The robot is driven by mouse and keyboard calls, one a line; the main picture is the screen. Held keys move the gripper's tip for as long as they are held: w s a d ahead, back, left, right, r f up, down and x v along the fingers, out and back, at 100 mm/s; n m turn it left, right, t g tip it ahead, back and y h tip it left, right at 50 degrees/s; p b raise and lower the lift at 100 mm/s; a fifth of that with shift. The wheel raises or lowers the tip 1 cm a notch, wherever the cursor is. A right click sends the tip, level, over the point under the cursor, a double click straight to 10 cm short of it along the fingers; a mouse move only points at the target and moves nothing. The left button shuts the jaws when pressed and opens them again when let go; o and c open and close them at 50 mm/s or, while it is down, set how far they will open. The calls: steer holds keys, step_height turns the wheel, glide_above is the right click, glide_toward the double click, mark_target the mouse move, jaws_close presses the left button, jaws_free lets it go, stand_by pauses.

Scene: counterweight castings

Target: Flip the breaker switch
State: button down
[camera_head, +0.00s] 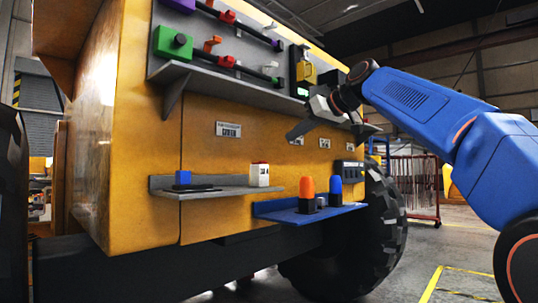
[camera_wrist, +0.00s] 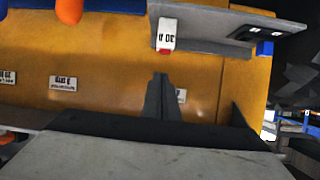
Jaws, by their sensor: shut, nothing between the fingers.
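My gripper (camera_head: 292,134) is shut and empty, held in front of the yellow panel below the upper shelf. Its closed fingers also show in the wrist view (camera_wrist: 159,80), where the scene is upside down. Which item is the breaker switch is not certain. A dark grey box (camera_head: 348,173) with a row of small light marks is on the panel at the right, apart from my gripper. A small white block (camera_head: 259,175) with a red top stands on the grey lower shelf, below and left of my gripper. It shows in the wrist view (camera_wrist: 167,36) with dark markings.
The grey lower shelf (camera_head: 222,190) also bears a blue block (camera_head: 183,177) and a flat black piece. A blue shelf (camera_head: 290,214) bears orange (camera_head: 307,187) and blue (camera_head: 336,186) pieces. The upper ledge (camera_head: 240,87) juts out above my gripper. A large tyre (camera_head: 385,215) is below.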

steer(key=shift+w+a+r+n+y, duration=0.2)
steer(key=shift+w+a+r+y, duration=0.05)
steer(key=shift+a+r, duration=0.25)
steer(key=shift+w+a+r+n+y, duration=0.25)
steer(key=shift+a+r, duration=0.1)
steer(key=shift+r, duration=0.2)
glide_above(259, 162)
steer(key=d, duration=0.3)
step_height(259, 162, down, 4)
steer(key=r, duration=0.1)
steer(key=shift+s+d+f, duration=0.1)
steer(key=shift+s+f, duration=0.1)
steer(key=shift+f, duration=0.95)
steer(key=shift+s+d+f, duration=0.1)
steer(key=shift+s+f, duration=0.1)
steer(key=shift+f, duration=0.95)
